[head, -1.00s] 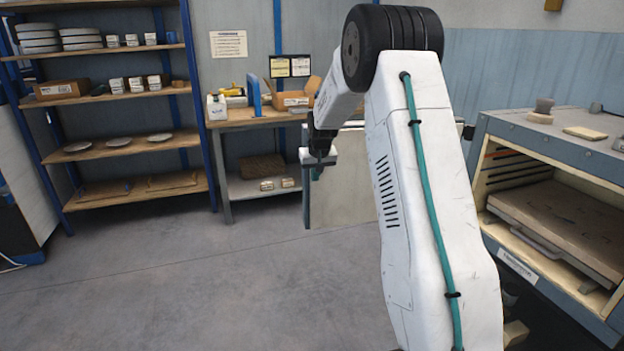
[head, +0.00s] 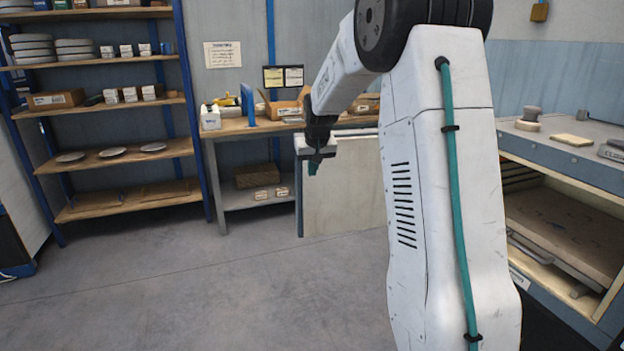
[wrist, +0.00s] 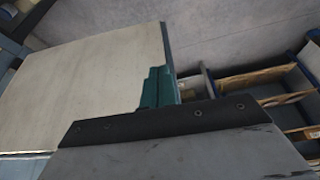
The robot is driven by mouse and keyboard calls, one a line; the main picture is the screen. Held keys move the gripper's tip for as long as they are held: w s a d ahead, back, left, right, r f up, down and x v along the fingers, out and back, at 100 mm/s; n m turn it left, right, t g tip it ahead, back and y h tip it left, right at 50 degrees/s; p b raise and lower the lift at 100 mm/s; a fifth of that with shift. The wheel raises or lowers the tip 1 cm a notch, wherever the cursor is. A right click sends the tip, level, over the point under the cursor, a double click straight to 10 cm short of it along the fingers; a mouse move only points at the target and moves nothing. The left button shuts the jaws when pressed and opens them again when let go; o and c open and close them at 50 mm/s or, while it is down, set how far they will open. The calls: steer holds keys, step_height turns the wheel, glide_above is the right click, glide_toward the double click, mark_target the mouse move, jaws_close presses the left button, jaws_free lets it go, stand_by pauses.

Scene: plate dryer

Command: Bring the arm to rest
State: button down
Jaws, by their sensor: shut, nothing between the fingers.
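My gripper (head: 313,166) hangs at the end of my folded white arm, left of the arm's thick upright link in the head view. Its teal fingers point down in front of a pale upright panel (head: 345,190). In the wrist view the teal fingers (wrist: 158,88) are together with nothing between them, and the pale panel (wrist: 90,80) fills the left side. I cannot tell how far the fingers are from the panel.
The open plate dryer (head: 560,155) stands at the right, with a board on its shelf. A wooden workbench (head: 240,126) with boxes is behind my gripper. A shelf rack (head: 125,158) stands at the left. The grey floor (head: 200,290) in front is clear.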

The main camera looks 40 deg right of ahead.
steer(key=shift+s+r, duration=0.15)
steer(key=shift+r, duration=0.2)
steer(key=s+a+r+n+g, duration=0.1)
steer(key=s+a, duration=0.8)
steer(key=s, duration=0.4)
steer(key=s+a+r+n+y, duration=0.1)
steer(key=s+a+r+n, duration=0.1)
steer(key=s+a, duration=0.7)
steer(key=s+a+r+n+g, duration=0.1)
steer(key=s+a, duration=0.8)
steer(key=s, duration=0.9)
steer(key=shift+r+n+g+y, duration=0.15)
steer(key=shift+n+g+y, duration=0.15)
steer(key=shift+y, duration=0.1)
